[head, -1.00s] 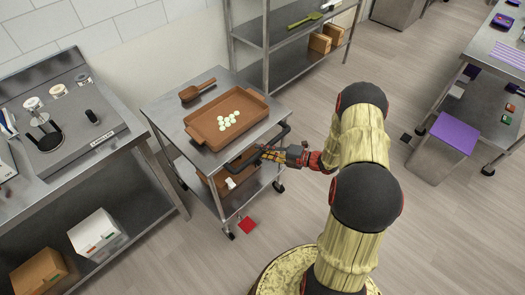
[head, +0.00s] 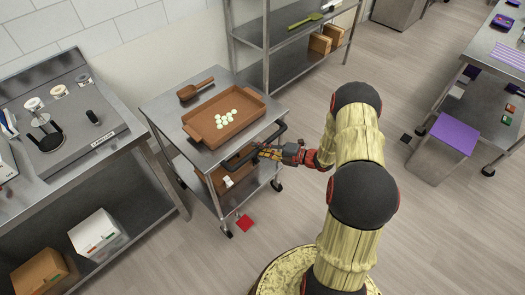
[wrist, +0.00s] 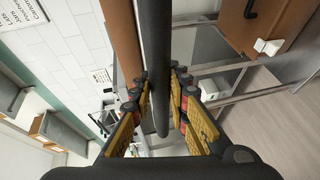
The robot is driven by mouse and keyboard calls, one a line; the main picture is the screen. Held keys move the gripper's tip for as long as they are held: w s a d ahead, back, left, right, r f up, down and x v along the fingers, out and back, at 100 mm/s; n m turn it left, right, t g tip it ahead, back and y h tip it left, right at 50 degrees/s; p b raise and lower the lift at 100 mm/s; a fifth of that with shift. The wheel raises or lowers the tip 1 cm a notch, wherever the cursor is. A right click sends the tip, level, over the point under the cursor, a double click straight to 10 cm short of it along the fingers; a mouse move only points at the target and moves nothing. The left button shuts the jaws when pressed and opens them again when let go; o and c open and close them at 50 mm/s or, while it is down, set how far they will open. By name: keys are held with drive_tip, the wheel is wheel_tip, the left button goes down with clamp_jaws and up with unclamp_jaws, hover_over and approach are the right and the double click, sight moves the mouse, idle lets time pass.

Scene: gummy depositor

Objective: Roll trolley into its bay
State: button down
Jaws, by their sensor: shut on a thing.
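The trolley (head: 172,119) is a steel cart with a black push handle (head: 268,146) on its right side. It stands between the steel counter and the shelf rack, near the wall. A brown tray (head: 192,128) with several pale round pieces and a brown scoop (head: 196,88) are on its top. My gripper (head: 262,153) is shut on the handle. In the wrist view, the black handle bar (wrist: 158,70) runs between the fingers of my gripper (wrist: 160,100). The trolley's lower shelf holds a brown container (head: 222,178) with a white item, partly hidden.
A steel counter (head: 130,135) with a machine stands close on the left. A shelf rack (head: 285,62) stands behind to the right. The floor to the right is open, up to a purple-topped bin (head: 454,136).

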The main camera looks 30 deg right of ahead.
sight(227, 112)
drive_tip(key=w+a+b, duration=0.1)
drive_tip(key=w+a, duration=0.2)
drive_tip(key=w, duration=0.7)
drive_tip(key=w+a+b, duration=0.1)
drive_tip(key=w+a, duration=0.2)
drive_tip(key=w, duration=0.7)
drive_tip(key=w+a+b, duration=0.1)
drive_tip(key=w+a, duration=0.3)
drive_tip(key=w, duration=0.6)
drive_tip(key=shift+w+f, duration=0.1)
drive_tip(key=shift+w, duration=0.2)
drive_tip(key=shift+w+a, duration=0.2)
drive_tip(key=shift+w, duration=0.3)
drive_tip(key=shift+r, duration=0.2)
drive_tip(key=shift+w, duration=0.1)
drive_tip(key=c, duration=2.1)
unclamp_jaws()
drive_tip(key=shift+w, duration=0.1)
drive_tip(key=shift+o, duration=0.6)
drive_tip(key=shift+f, duration=0.1)
drive_tip(key=o, duration=0.3)
drive_tip(key=v, duration=1.2)
